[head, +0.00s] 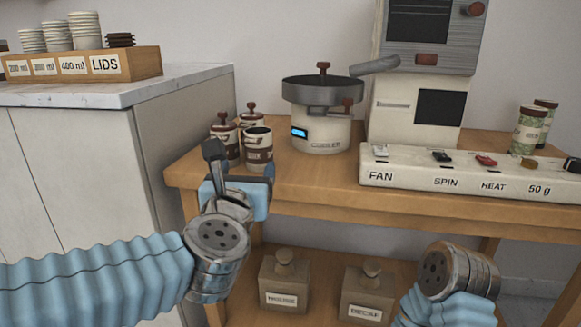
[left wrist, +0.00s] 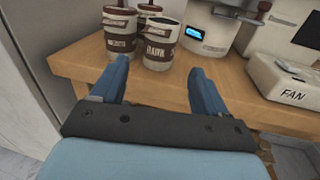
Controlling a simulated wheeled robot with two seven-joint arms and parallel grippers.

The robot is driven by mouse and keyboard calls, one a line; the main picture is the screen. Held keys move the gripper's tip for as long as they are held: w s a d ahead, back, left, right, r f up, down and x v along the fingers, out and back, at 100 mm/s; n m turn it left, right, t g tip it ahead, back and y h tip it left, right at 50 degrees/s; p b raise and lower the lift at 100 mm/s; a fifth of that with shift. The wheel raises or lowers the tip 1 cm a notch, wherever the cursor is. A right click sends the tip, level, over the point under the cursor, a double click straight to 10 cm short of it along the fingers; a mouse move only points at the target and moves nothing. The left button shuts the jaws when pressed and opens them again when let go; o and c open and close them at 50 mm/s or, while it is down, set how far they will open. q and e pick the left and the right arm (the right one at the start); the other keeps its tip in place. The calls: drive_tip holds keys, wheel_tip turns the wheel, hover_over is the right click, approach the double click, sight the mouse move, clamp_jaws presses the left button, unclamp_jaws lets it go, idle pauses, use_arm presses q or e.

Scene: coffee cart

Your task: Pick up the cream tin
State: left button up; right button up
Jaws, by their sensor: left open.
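Three cream-coloured tins with brown bands stand close together at the left end of the wooden table: a left tin (head: 226,138) with a knobbed lid, a back tin (head: 251,119) with a knobbed lid, and a front tin (head: 258,150) with a dark top and no visible knob. The front tin's label seems to read "DARK" in the left wrist view (left wrist: 161,48). I cannot read which one is cream. My left gripper (head: 240,168) is open and empty at the table's front edge, short of the tins. Its fingers (left wrist: 158,70) point towards them. Only my right wrist shows, at lower right.
A round cooler (head: 320,135) stands right of the tins. A switch panel (head: 410,178) lies along the table's front right. Two boxes (head: 284,283) (head: 366,293) sit on the lower shelf. A white cabinet (head: 185,125) with a cup rack (head: 130,68) flanks the table at left.

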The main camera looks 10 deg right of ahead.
sight(256, 149)
use_arm(q)
drive_tip(key=w, duration=0.2)
drive_tip(key=w+d, duration=0.1)
drive_tip(key=w, duration=0.5)
drive_tip(key=shift+d+r, duration=0.2)
drive_tip(key=w, duration=0.5)
drive_tip(key=shift+w+d+f+p, duration=0.15)
drive_tip(key=shift+d+f+p, duration=0.2)
drive_tip(key=shift+d+p, duration=0.05)
drive_tip(key=c, duration=0.9)
